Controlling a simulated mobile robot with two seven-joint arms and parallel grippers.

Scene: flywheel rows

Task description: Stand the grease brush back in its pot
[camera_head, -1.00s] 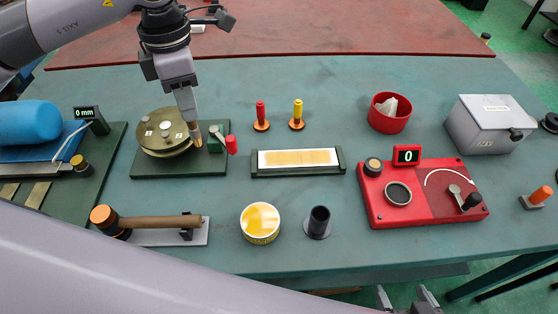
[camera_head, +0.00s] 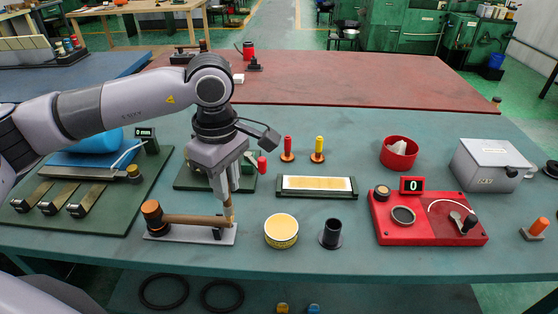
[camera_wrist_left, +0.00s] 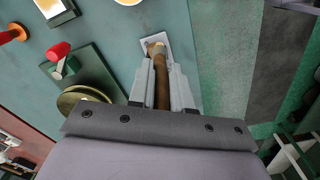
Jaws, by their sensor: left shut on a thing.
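My left gripper (camera_head: 225,197) is shut on the grease brush (camera_head: 228,212), which hangs down from the fingers with its tip low. The wrist view also shows the brown brush (camera_wrist_left: 162,85) between the fingers of the gripper (camera_wrist_left: 163,85). The brush is over the right end of the hammer's rest, by the handle end; I cannot tell whether they touch. A black cup-shaped pot (camera_head: 331,235), apparently the brush's pot, stands upright to the right, past a yellow tin (camera_head: 281,231). My right gripper is not in view.
A hammer (camera_head: 185,219) lies on a grey plate (camera_head: 200,236). Behind are a flat stone in a tray (camera_head: 317,187), red (camera_head: 287,147) and yellow (camera_head: 318,149) handled tools. A red gauge box (camera_head: 430,220) stands right of the pot. The table between tin and pot is clear.

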